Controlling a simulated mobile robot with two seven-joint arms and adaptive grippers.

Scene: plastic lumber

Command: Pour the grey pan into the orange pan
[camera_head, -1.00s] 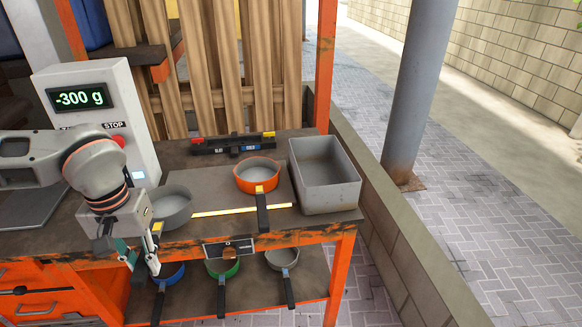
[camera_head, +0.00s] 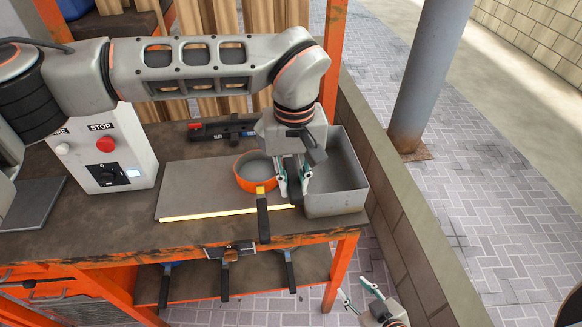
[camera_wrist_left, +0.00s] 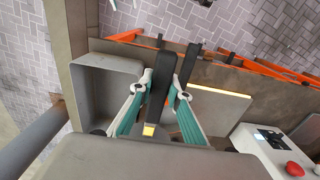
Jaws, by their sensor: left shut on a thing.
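The orange pan (camera_head: 241,180) sits on the grey plate on the bench, its black handle pointing to the front edge. My left gripper (camera_head: 293,194) is just right of the orange pan, between it and the grey bin. In the left wrist view my left gripper (camera_wrist_left: 160,88) is shut on the black handle of the grey pan (camera_wrist_left: 158,80), with a yellow collar at its end. The grey pan's body is hidden behind my gripper and wrist, so its tilt and contents cannot be told. My right gripper (camera_head: 357,291) is open and empty, low beyond the bench's front right.
The grey bin (camera_head: 350,180) stands at the bench's right end. Handles (camera_head: 225,280) show on the lower shelf. The grey plate's left half (camera_head: 195,185) is clear.

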